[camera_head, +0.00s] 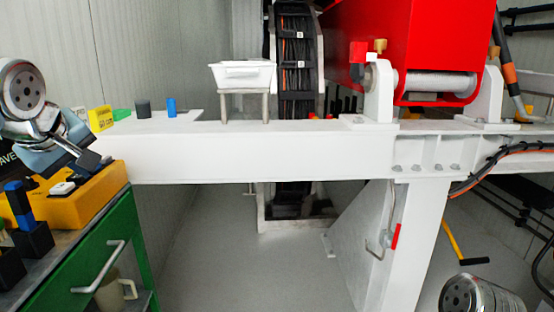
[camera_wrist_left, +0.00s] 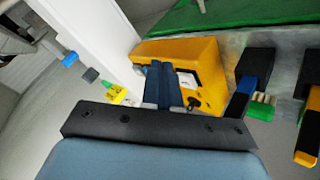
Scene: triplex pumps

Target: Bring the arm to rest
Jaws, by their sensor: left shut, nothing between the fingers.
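My left gripper (camera_head: 100,163) comes in from the left in the head view, above or beside the yellow box (camera_head: 92,180) on the green cabinet. In the left wrist view its two dark blue fingers (camera_wrist_left: 161,66) lie side by side, shut with nothing between them. The yellow box (camera_wrist_left: 208,52) is behind the fingertips there; I cannot tell the exact gap. My right gripper is not in view. A silvery link of my arm (camera_head: 482,295) shows at the bottom right of the head view.
A green cabinet (camera_head: 95,268) stands at the left, with black holders (camera_head: 32,240) on it. A white beam (camera_head: 250,150) crosses the view, bearing a white tray (camera_head: 242,75), a blue cylinder (camera_head: 171,107) and a dark cylinder (camera_head: 143,108). Red machinery (camera_head: 425,40) stands behind. Grey floor lies below the beam.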

